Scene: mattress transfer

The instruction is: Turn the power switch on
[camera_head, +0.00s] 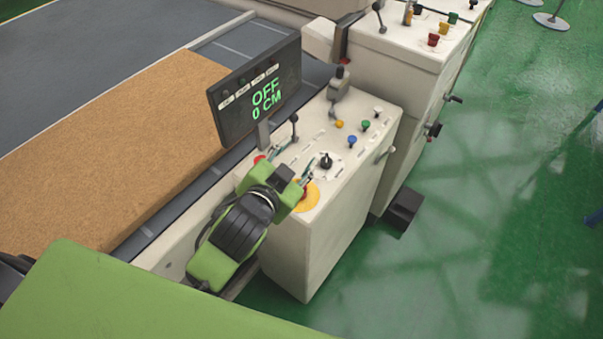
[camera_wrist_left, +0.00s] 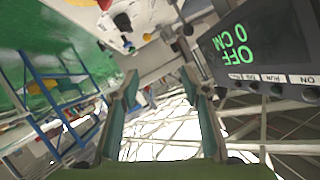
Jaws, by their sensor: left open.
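The control panel (camera_head: 345,145) is a white slanted console with a black rotary knob (camera_head: 326,160) on a pale dial; I cannot read its label. The knob also shows at the top of the left wrist view (camera_wrist_left: 122,22). The display (camera_head: 258,90) reads OFF and 0 CM in green. My left gripper (camera_head: 297,161) is open over the panel, just left of the knob, its fingers pointing towards the panel's far side. In the left wrist view its two fingers (camera_wrist_left: 158,88) stand apart with nothing between them. My right gripper is not in view.
A yellow disc (camera_head: 307,196) lies partly under the left gripper. A black-tipped lever (camera_head: 293,120) and several coloured knobs stand on the panel. A brown mattress block (camera_head: 110,150) lies on the left. Green floor (camera_head: 490,220) is open on the right.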

